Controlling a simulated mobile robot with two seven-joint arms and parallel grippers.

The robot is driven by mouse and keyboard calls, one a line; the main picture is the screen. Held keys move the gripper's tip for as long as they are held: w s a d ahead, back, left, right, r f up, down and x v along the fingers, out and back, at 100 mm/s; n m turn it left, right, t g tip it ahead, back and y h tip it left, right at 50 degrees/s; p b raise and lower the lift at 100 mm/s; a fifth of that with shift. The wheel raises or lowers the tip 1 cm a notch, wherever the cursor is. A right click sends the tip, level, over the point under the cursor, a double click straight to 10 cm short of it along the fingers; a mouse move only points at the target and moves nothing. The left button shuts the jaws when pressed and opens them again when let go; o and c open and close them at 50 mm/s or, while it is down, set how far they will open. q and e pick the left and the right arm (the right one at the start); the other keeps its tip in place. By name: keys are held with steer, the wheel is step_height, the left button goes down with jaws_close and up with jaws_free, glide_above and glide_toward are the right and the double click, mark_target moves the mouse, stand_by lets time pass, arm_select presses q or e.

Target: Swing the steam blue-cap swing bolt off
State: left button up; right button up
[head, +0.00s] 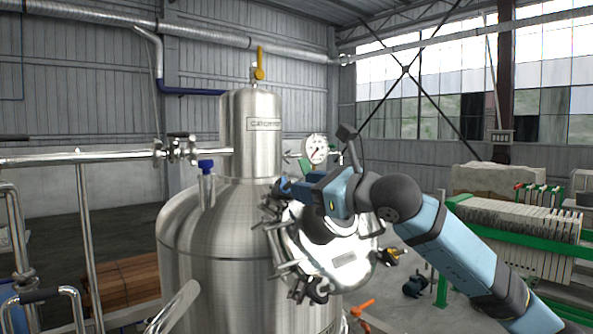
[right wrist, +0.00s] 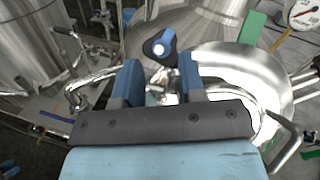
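The steel tank (head: 215,245) carries a round hatch lid (head: 345,262) ringed by several swing bolts. My right gripper (head: 284,187) is at the lid's upper left edge in the head view and hides part of it. In the right wrist view, a dark three-lobed knob with a blue cap (right wrist: 160,46) shows just beyond and between the fingertips of my right gripper (right wrist: 160,66). The fingers are apart, with a gap around a bright metal part; I cannot tell whether either finger touches the knob. My left gripper is not in view.
A pressure gauge (head: 316,149) stands behind my right wrist. A blue-topped fitting (head: 206,167) sits on the tank's shoulder. Steel pipes (head: 80,158) run at the left. A green-framed filter press (head: 520,235) is at the right.

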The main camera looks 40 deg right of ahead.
mark_target(279, 192)
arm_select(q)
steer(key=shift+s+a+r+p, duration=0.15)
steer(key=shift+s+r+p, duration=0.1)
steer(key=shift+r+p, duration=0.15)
arm_select(e)
steer(key=x, duration=0.3)
steer(key=shift+c, duration=0.2)
jaws_close()
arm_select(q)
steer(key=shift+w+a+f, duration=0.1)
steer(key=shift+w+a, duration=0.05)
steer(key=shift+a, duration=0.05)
arm_select(e)
steer(key=shift+r, duration=0.2)
